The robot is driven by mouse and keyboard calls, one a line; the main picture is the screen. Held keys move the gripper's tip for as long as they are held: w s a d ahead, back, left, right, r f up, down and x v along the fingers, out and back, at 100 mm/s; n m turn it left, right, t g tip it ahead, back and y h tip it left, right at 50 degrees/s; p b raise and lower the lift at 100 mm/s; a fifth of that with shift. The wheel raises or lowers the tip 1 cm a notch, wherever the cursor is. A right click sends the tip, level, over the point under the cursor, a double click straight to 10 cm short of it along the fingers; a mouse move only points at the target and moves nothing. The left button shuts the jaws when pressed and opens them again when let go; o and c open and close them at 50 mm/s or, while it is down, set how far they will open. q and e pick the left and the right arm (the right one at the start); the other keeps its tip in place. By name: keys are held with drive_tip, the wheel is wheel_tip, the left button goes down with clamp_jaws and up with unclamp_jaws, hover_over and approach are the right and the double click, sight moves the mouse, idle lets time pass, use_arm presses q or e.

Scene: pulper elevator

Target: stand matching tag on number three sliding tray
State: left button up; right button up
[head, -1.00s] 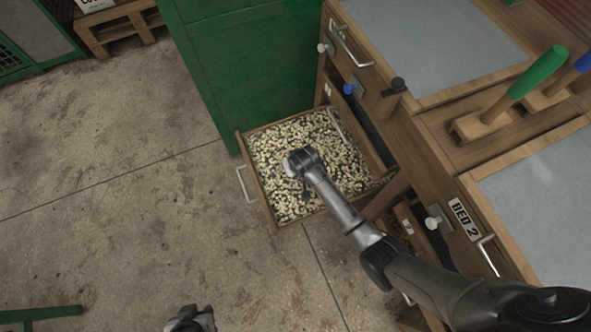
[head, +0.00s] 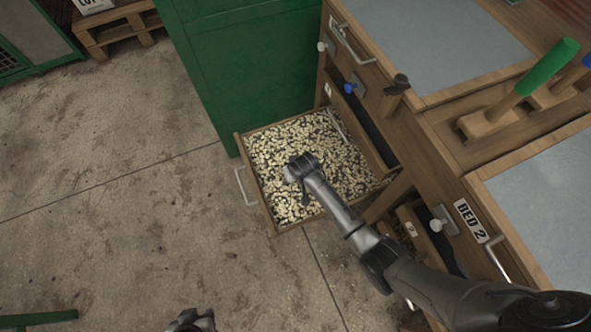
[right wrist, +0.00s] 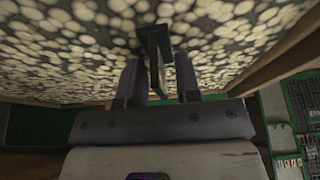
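A pulled-out sliding tray (head: 263,203) full of pale beans stands in the middle of the head view. My right gripper is over it; in that view its wrist hides the fingers. In the right wrist view the right gripper (right wrist: 158,75) has its fingers apart, with a dark, thin T-shaped piece (right wrist: 155,42), seemingly the tag, between them. Gaps show beside its stem. Beans fill the background; I cannot tell whether its foot touches them. No number on the tag can be read. My left gripper (head: 192,321) is at the bottom edge, far from the tray, partly cut off.
A green cabinet (head: 235,70) stands close behind the tray. The wooden bench (head: 440,140) on the right carries a green-handled tool (head: 545,72) and a BED 2 sign (head: 471,220). A lower tray labelled 2 (head: 411,229) is below it.

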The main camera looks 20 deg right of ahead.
drive_tip(key=shift+r, duration=0.1)
drive_tip(key=shift+r, duration=0.4)
drive_tip(key=p+v, duration=0.7)
drive_tip(key=v, duration=0.4)
drive_tip(key=shift+s+r, duration=0.15)
drive_tip(key=shift+s, duration=0.1)
